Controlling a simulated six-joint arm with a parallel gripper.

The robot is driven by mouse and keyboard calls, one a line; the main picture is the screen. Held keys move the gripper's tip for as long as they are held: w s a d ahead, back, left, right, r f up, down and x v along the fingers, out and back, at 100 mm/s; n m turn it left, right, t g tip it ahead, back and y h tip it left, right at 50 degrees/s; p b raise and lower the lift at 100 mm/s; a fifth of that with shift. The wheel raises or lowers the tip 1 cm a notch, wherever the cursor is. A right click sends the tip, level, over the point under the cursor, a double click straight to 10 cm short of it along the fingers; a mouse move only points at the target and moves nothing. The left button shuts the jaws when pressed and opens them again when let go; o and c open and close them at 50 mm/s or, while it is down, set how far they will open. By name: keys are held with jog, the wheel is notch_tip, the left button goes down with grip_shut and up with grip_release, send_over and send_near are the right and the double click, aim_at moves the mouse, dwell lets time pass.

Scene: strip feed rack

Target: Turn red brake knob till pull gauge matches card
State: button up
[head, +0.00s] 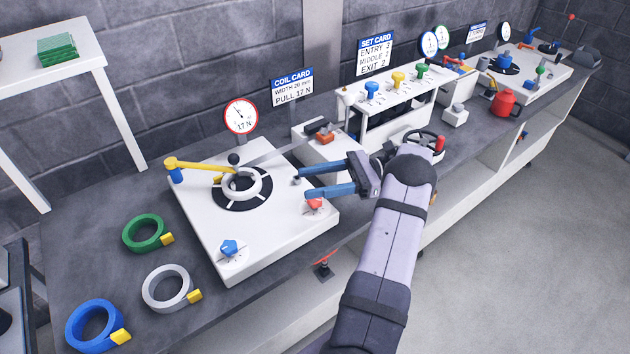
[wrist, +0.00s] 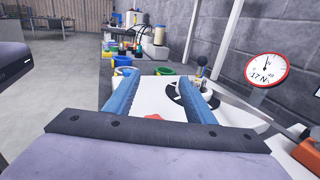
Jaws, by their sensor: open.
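The red brake knob (head: 315,204) sits at the right front edge of the white feed plate (head: 205,215). My gripper (head: 305,181) is open and empty, its two blue fingers spread above the plate's right side. The lower finger is just above the knob and partly overlaps it in the head view. In the wrist view a bit of red (wrist: 153,118) shows low between the fingers. The round pull gauge (head: 241,117) with a red rim shows 17 N. The coil card (head: 292,87) reads width 20 mm, pull 17 N.
A blue knob (head: 229,248) sits on the plate's front corner. A grey coil (head: 241,184) lies on the black hub under a yellow arm (head: 190,166). Green (head: 143,232), white (head: 167,288) and blue (head: 94,325) rings lie left. An orange block (head: 324,137) is behind my gripper.

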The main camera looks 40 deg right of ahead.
aim_at(321, 204)
jog(key=shift+r+p, duration=0.95)
jog(key=shift+r, duration=0.45)
jog(key=shift+f, duration=0.1)
